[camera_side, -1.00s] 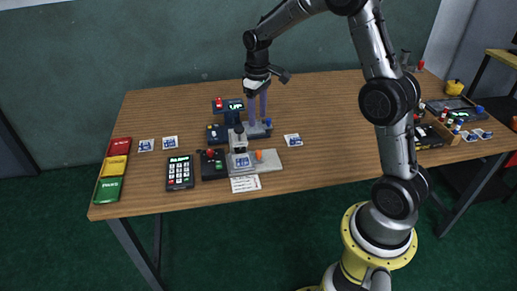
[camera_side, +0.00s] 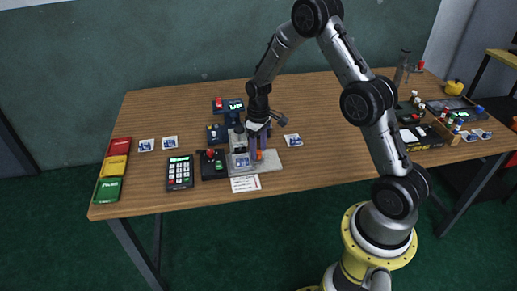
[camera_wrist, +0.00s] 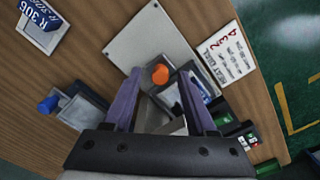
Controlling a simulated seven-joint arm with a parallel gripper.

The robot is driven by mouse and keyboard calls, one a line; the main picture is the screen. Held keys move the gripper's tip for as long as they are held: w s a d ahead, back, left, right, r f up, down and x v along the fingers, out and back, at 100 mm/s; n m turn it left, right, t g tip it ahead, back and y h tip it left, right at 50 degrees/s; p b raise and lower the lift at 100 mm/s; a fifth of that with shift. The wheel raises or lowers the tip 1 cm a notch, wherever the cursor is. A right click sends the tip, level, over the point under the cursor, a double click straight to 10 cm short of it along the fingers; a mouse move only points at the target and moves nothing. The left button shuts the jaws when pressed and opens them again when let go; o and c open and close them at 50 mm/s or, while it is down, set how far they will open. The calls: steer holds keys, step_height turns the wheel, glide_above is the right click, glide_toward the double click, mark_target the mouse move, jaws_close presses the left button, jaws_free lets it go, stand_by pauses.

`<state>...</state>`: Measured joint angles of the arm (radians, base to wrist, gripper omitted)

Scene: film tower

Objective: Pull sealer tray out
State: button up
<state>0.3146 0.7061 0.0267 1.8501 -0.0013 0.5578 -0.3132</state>
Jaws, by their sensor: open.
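The sealer (camera_side: 238,143) stands mid-table on a pale base plate (camera_side: 268,166). Its grey tray holds a blue-and-white card (camera_side: 242,161) and shows partly in the wrist view (camera_wrist: 172,95), behind my fingers. An orange knob (camera_side: 259,155) sits at the tray's right side. My gripper (camera_side: 258,148) points down at the knob, with its purple fingers open. In the wrist view the knob (camera_wrist: 160,75) appears between the fingertips of my gripper (camera_wrist: 160,72). I cannot tell whether a finger touches it. My fingers hide part of the sealer.
A blue-knobbed unit (camera_wrist: 70,105) stands close behind my gripper. A black box with a red knob (camera_side: 213,163) and a keypad (camera_side: 180,172) stand left of the sealer. A white written card (camera_side: 245,184) lies in front. The base plate's right end is clear.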

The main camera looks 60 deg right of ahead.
steer(key=shift+f, duration=0.15)
jaws_close()
stand_by(1.4)
